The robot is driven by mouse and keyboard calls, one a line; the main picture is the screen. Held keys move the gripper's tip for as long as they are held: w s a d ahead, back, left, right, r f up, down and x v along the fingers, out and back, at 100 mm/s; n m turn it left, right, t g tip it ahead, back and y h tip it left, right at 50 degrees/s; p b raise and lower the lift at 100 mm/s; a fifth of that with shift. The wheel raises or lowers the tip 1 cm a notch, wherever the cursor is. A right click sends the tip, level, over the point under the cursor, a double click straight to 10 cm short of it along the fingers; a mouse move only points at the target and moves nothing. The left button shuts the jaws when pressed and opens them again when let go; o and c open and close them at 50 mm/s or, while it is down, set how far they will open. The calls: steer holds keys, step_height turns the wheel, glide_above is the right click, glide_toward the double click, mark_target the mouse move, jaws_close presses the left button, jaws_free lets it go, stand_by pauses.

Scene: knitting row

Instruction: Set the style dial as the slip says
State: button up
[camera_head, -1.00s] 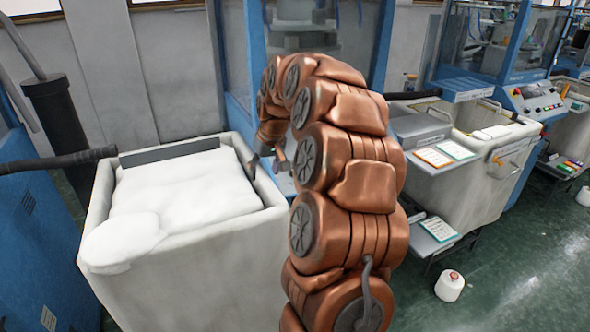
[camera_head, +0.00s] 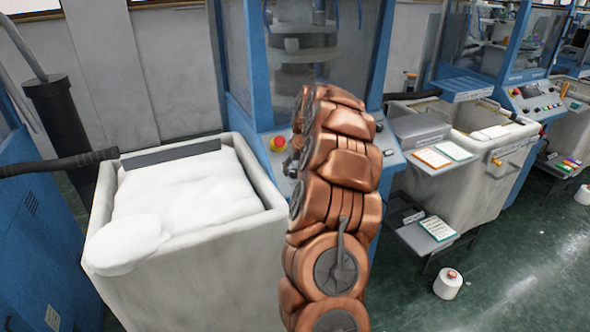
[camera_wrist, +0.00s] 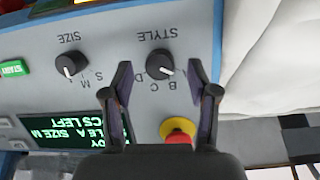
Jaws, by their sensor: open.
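The style dial (camera_wrist: 160,63) is a black knob on a grey panel, upside down in the wrist view. Its white mark points to the lower right of the picture. Letters B, C and D show near it; the right finger may cover another. My gripper (camera_wrist: 161,76) is open, its fingertips on either side of the dial's lower part in the picture, with no clear contact. In the head view my arm mostly hides the gripper. Small printed sheets, one orange-edged (camera_head: 431,158) and one teal-edged (camera_head: 455,150), lie at the right, unreadable; I cannot tell which is the slip.
The size dial (camera_wrist: 70,65) and green start button (camera_wrist: 14,68) sit left of the style dial. A screen (camera_wrist: 85,128) shows partly covered text including "A SIZE M". A red button (camera_wrist: 178,132) is close to the right finger. A white-filled bin (camera_head: 272,195) stands beside the machine.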

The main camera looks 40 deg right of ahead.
mark_target(294, 173)
steer(key=shift+x, duration=1.1)
steer(key=shift+c, duration=0.2)
steer(key=c, duration=1)
steer(key=shift+a, duration=0.1)
jaws_close()
